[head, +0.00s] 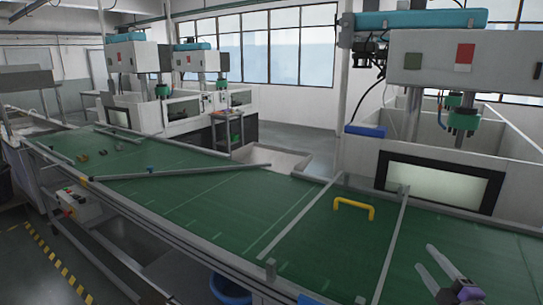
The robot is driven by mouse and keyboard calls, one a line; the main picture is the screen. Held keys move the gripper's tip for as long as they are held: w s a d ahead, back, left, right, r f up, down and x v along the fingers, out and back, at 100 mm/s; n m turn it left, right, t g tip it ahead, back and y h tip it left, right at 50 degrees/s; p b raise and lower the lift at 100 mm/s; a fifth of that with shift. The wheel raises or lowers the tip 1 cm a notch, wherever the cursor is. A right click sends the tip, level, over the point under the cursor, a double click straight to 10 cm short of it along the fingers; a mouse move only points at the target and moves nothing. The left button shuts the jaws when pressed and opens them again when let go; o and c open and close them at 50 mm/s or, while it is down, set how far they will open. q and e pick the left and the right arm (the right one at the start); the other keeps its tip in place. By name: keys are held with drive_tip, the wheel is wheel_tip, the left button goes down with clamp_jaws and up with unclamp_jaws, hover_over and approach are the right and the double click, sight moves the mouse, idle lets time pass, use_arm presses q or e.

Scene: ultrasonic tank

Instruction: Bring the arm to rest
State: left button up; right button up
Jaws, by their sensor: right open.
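My right gripper (436,274) is at the lower right of the head view, over the green belt. Its two pale fingers are spread apart, with nothing visible between them. Part of its dark body shows below the fingers, close to the picture's bottom edge. My left gripper is not in the view.
A yellow handle (354,205) stands on the green belt (240,200), left of and beyond my right gripper. Metal rails cross the belt. A machine with a windowed tank (441,182) stands behind. Small parts (82,157) lie far left. The belt around my gripper is clear.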

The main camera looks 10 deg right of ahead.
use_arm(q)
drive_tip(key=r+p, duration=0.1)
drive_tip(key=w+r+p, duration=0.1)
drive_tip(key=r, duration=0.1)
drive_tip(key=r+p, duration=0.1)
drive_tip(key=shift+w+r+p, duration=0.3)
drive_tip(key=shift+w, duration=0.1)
use_arm(e)
drive_tip(key=s+a+f+m+g, duration=0.6)
drive_tip(key=s+a+f+m, duration=0.1)
drive_tip(key=a+f, duration=0.3)
drive_tip(key=s+a+f+m+g+y, duration=0.1)
drive_tip(key=s+a+f+m+g, duration=0.5)
drive_tip(key=s+a+f, duration=0.3)
drive_tip(key=a+f+m, duration=0.1)
drive_tip(key=a+f, duration=0.1)
drive_tip(key=a, duration=0.2)
drive_tip(key=shift+s+a+g, duration=0.25)
drive_tip(key=shift+s+g, duration=0.05)
drive_tip(key=shift+s, duration=0.1)
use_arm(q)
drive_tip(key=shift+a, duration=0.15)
use_arm(e)
drive_tip(key=shift+w, duration=0.1)
